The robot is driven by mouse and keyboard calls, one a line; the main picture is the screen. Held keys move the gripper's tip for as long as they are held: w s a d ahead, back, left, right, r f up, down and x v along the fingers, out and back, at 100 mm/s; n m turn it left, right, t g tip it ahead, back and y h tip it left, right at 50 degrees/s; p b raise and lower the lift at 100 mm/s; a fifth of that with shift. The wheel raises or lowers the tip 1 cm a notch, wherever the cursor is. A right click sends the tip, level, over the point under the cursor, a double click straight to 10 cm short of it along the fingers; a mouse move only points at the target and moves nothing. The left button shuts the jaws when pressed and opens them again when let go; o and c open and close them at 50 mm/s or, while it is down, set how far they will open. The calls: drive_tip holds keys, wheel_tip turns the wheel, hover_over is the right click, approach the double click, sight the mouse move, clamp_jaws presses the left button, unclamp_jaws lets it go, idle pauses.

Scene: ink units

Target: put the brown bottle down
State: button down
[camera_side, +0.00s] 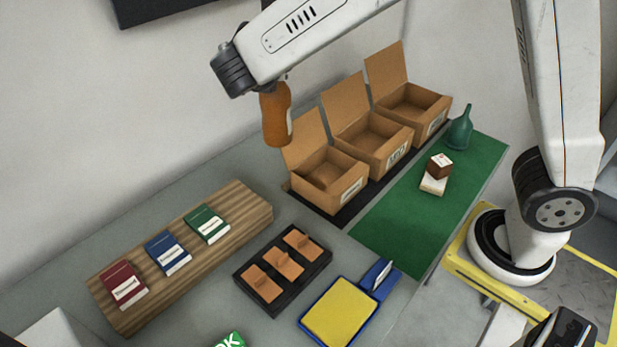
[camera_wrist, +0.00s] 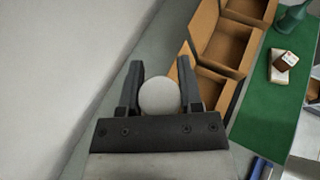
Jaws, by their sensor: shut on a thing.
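The brown bottle (camera_side: 275,116) hangs upright below my wrist in the side view, high above the table and left of the nearest cardboard box. In the wrist view, my gripper (camera_wrist: 160,88) has its two dark fingers on either side of a round pale top (camera_wrist: 159,97), which looks like the top of the bottle. My gripper is shut on the bottle. In the side view the fingers are mostly hidden by the wrist. The bottle's underside cannot be seen in the wrist view.
Three open cardboard boxes (camera_side: 349,191) stand on a black strip. A green mat (camera_side: 392,238) holds a green funnel-like bottle (camera_side: 460,130) and small blocks (camera_side: 438,166). A wooden board (camera_side: 192,250) carries three small boxes. A black tray (camera_side: 324,259) and a yellow pad (camera_side: 340,312) lie in front.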

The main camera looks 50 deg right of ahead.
sight(277, 92)
drive_tip(key=shift+s+a, duration=0.35)
drive_tip(key=shift+s, duration=0.05)
drive_tip(key=shift+d+f, duration=0.1)
drive_tip(key=shift+f, duration=2.45)
drive_tip(key=shift+w, duration=0.1)
drive_tip(key=w+a+f, duration=0.1)
drive_tip(key=w+f, duration=0.8)
drive_tip(key=w, duration=0.4)
drive_tip(key=shift+w+a, duration=0.15)
drive_tip(key=shift+w, duration=0.05)
drive_tip(key=shift+f, duration=0.15)
